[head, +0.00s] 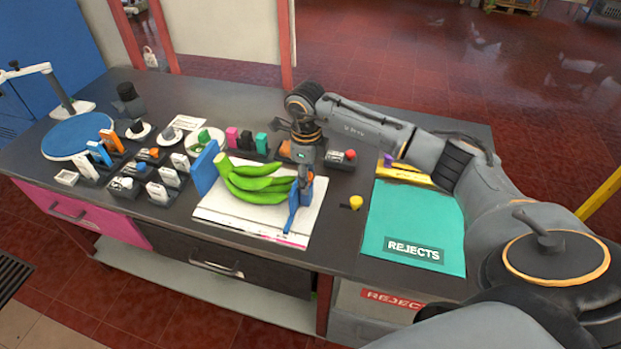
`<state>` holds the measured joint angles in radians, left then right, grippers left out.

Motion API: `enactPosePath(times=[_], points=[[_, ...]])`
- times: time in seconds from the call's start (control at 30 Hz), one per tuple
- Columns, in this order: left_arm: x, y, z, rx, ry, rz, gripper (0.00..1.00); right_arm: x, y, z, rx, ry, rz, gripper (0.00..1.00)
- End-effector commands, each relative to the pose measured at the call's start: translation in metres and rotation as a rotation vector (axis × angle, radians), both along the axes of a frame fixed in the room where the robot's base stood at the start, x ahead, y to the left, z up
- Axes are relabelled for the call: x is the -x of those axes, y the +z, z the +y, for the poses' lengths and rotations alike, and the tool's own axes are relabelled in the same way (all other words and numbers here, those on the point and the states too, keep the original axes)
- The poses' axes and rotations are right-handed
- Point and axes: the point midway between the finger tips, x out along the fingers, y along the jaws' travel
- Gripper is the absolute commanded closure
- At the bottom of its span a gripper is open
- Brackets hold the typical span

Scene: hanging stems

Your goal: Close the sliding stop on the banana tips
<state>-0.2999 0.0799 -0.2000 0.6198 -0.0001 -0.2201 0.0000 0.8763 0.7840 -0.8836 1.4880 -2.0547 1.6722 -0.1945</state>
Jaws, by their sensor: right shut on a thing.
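A bunch of green bananas (255,183) lies on a white board (235,220) on the dark bench. A blue upright plate (205,168) stands at the stem end, on the left. The blue sliding stop (292,208) stands at the right, by the banana tips. My right gripper (304,177) points down from above and is shut on the sliding stop. The stop is close to the tips; whether it touches them I cannot tell, as the gripper partly hides that spot. My left gripper is not in view.
A teal REJECTS mat (415,215) lies to the right, with a yellow knob (356,202) between it and the board. Small holders with coloured items stand behind and left of the bananas. A round blue disc (75,137) is at far left.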

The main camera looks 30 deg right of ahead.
Motion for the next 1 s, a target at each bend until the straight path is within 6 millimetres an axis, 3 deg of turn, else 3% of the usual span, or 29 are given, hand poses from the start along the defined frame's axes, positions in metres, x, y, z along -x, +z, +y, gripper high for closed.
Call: enactPosePath(times=[1.0], points=[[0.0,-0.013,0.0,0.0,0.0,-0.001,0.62,-0.023,-0.001,0.021,-0.003,0.002,0.0,0.85]])
